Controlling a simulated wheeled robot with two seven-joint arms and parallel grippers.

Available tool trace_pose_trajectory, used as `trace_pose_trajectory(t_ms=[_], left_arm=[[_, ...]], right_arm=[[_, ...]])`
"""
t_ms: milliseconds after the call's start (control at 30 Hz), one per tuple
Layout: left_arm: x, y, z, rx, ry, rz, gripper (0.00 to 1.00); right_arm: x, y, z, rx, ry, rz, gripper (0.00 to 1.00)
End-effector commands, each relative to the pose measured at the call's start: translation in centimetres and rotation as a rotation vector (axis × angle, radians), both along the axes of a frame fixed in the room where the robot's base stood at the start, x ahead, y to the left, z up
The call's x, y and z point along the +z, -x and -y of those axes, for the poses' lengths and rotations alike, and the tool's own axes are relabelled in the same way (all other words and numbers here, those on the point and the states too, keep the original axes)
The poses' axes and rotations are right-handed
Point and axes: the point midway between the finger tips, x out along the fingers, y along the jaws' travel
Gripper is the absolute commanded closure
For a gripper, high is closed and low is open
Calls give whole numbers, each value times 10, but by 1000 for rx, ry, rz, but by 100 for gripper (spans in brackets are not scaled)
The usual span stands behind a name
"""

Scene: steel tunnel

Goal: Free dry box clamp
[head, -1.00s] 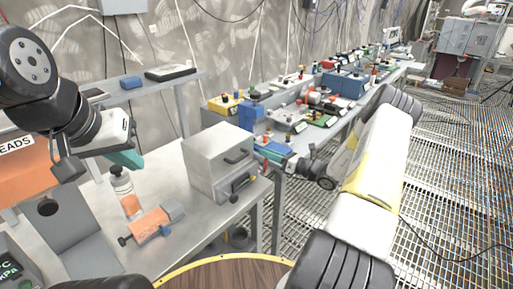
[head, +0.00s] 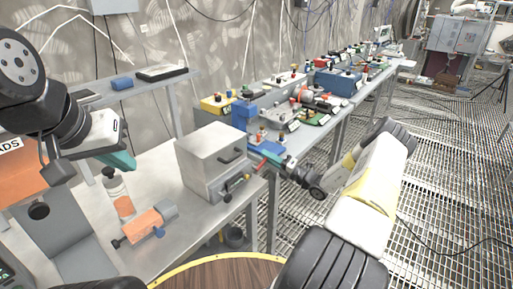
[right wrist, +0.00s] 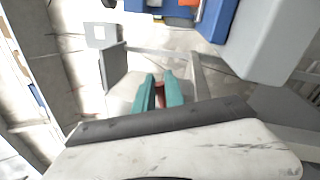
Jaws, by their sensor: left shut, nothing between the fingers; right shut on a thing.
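The grey dry box (head: 208,160) stands on the near bench, with a dark handle on its front. A dark latch-like clamp (head: 235,184) sits low on the box's front right edge. My right gripper (head: 264,163) is right beside the box, near the clamp. In the right wrist view its teal fingers (right wrist: 162,92) are shut on a small red-brown piece (right wrist: 160,96). I cannot tell whether that piece is joined to the clamp. My left gripper (head: 124,162) is shut and empty, above the bench's left part, away from the box.
A clear bottle (head: 117,193) with an orange label and an orange tool (head: 147,226) lie between my left gripper and the box. A blue block (head: 122,83) sits on the shelf behind. Another bench (head: 345,112) with several coloured devices runs back to the right.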

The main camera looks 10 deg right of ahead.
Motion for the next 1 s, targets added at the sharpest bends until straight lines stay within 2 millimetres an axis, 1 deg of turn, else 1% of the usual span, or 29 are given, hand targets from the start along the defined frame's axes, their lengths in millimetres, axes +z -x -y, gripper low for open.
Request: trace_pose_trajectory(t_ms=[300, 900, 933, 1000], left_arm=[[0, 0, 0, 0, 0, 0, 100], [0, 0, 0, 0, 0, 0, 100], [0, 0, 0, 0, 0, 0, 100], [0, 0, 0, 0, 0, 0, 100]], right_arm=[[-11, -1, 4, -3, -109, -88, 100], [-13, -2, 4, -3, -137, -111, 100], [-13, -2, 4, -3, -137, -111, 80], [-13, -2, 4, -3, -136, -110, 66]])
